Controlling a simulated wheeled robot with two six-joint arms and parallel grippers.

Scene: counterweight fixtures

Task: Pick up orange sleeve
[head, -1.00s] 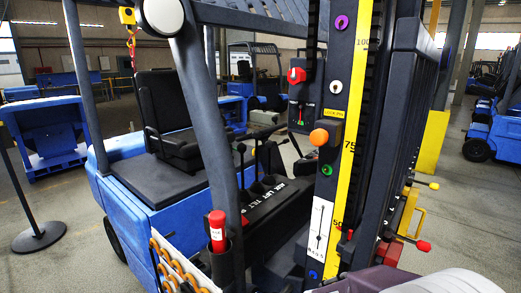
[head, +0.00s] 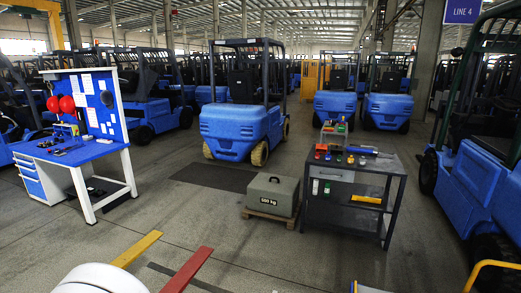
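A dark cart (head: 355,175) stands right of centre with several small red, yellow, blue and green items on its top. They are too small to tell whether one is an orange sleeve. I cannot make out an orange sleeve for certain anywhere in the head view. Neither of my grippers is in view, so what they hold is hidden.
A grey block marked 500 kg (head: 272,194) sits on a pallet left of the cart. A blue workbench (head: 80,151) stands at left. A blue forklift (head: 241,127) is behind. Yellow (head: 137,249) and red (head: 188,270) bars jut in below. Open floor lies between.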

